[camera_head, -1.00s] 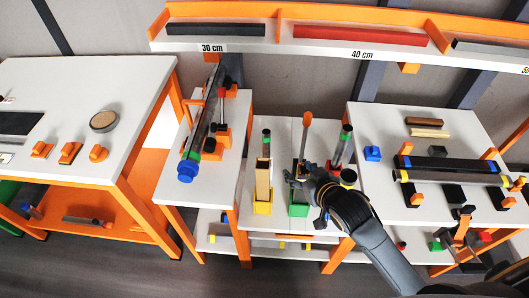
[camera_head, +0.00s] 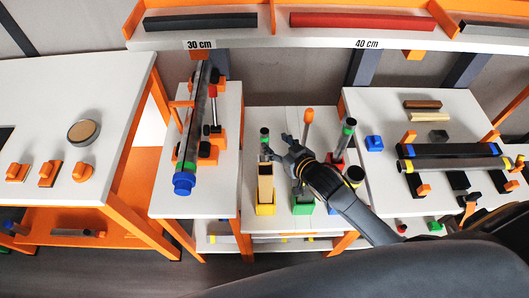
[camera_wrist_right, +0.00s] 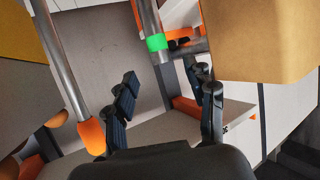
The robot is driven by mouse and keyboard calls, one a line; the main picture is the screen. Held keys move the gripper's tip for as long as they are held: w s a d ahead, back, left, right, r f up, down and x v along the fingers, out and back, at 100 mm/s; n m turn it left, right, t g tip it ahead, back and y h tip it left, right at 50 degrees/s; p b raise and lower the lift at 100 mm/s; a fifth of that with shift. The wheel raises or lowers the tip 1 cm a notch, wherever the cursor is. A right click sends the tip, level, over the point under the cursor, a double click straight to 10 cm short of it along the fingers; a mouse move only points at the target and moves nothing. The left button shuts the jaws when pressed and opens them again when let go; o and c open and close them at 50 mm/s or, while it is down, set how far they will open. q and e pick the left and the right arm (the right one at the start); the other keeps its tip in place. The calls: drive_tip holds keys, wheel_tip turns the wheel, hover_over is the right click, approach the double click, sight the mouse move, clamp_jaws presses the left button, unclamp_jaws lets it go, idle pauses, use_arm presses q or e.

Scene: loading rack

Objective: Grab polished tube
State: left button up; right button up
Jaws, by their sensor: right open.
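Several metallic tubes show in the head view; I cannot tell which one is meant as polished. A thin green-banded tube (camera_head: 264,134) stands behind a tan block in a yellow holder (camera_head: 265,210). Another green-banded tube (camera_head: 347,130) stands in a red holder. A long tube with a blue end (camera_head: 184,183) lies on the narrow left table. My right gripper (camera_head: 279,145) is open and empty above the holders. In the right wrist view, a green-banded metallic tube (camera_wrist_right: 156,43) shows beyond and between the open fingers (camera_wrist_right: 168,94). My left gripper is out of view.
An orange-ended rod (camera_head: 307,122) stands in a green holder (camera_head: 303,205) close to my right gripper. The tan block (camera_wrist_right: 258,40) is close in the wrist view. A yellow-ended tube (camera_head: 450,164) lies on the right table. A shelf (camera_head: 290,43) spans the back.

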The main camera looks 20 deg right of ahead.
sight(267, 137)
drive_tip(key=shift+w+a+f, duration=0.2)
drive_tip(key=shift+w+f, duration=0.6)
drive_tip(key=shift+f, duration=0.05)
drive_tip(key=shift+w+a+f, duration=0.1)
drive_tip(key=shift+w+f, duration=0.05)
drive_tip(key=shift+w, duration=0.1)
drive_tip(key=shift+w+a+f, duration=0.15)
drive_tip(key=shift+w, duration=0.55)
drive_tip(key=x, duration=0.3)
drive_tip(key=shift+w+f+p, duration=0.2)
drive_tip(key=shift+w+p, duration=0.05)
drive_tip(key=shift+p, duration=0.1)
drive_tip(key=shift+w+a+f, duration=0.1)
drive_tip(key=shift+w+f, duration=0.05)
drive_tip(key=shift+w, duration=0.15)
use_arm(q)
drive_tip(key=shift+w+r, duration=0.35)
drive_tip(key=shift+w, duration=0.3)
use_arm(e)
drive_tip(key=shift+s, duration=0.1)
clamp_jaws()
